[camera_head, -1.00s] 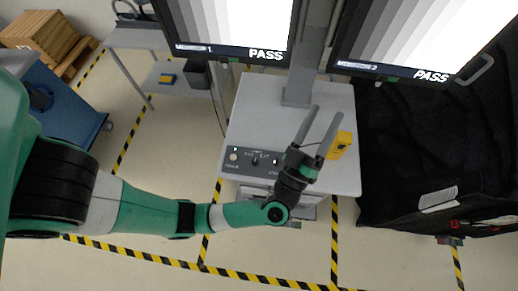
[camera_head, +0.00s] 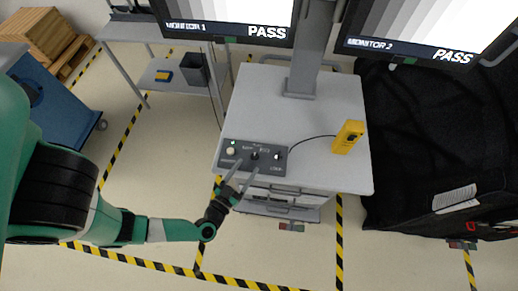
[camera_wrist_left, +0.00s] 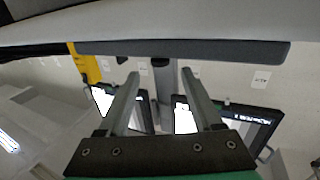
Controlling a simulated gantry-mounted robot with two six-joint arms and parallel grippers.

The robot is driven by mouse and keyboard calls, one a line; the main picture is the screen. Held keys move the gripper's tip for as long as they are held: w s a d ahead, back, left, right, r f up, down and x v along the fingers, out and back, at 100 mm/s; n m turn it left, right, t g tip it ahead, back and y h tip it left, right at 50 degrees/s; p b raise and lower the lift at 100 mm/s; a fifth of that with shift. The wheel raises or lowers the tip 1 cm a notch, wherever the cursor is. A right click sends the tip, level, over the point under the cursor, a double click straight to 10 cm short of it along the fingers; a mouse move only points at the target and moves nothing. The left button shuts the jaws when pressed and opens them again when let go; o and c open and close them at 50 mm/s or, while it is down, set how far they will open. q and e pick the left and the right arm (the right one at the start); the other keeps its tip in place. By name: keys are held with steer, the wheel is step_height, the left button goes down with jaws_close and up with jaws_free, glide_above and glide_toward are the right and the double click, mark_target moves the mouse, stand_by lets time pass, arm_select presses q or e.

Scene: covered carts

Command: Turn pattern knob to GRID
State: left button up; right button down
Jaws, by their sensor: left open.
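The dark control panel (camera_head: 232,147) lies on the front left of the grey cart top. Its middle black knob (camera_head: 255,155) has small labels around it, too small to read surely. My left gripper (camera_head: 248,166) is open, with its two fingers at the panel's front edge, just short of the knob. In the left wrist view the fingertips (camera_wrist_left: 160,72) stand apart and empty, with a dark knob (camera_wrist_left: 160,62) between and beyond them, under the panel strip (camera_wrist_left: 220,50). Monitor 1 (camera_head: 225,15) and monitor 2 (camera_head: 410,35) show grey stepped bars and PASS. My right gripper is not in view.
A pale button (camera_head: 231,151) and another knob (camera_head: 277,156) flank the middle knob. The monitor post rises behind. A black draped cart (camera_head: 410,150) stands at the right.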

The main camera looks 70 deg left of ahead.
mark_target(259, 153)
arm_select(q)
steer(key=b+x, duration=0.1)
steer(key=x, duration=0.8)
steer(key=shift+w+a+b, duration=0.15)
steer(key=shift+b, duration=0.25)
jaws_close()
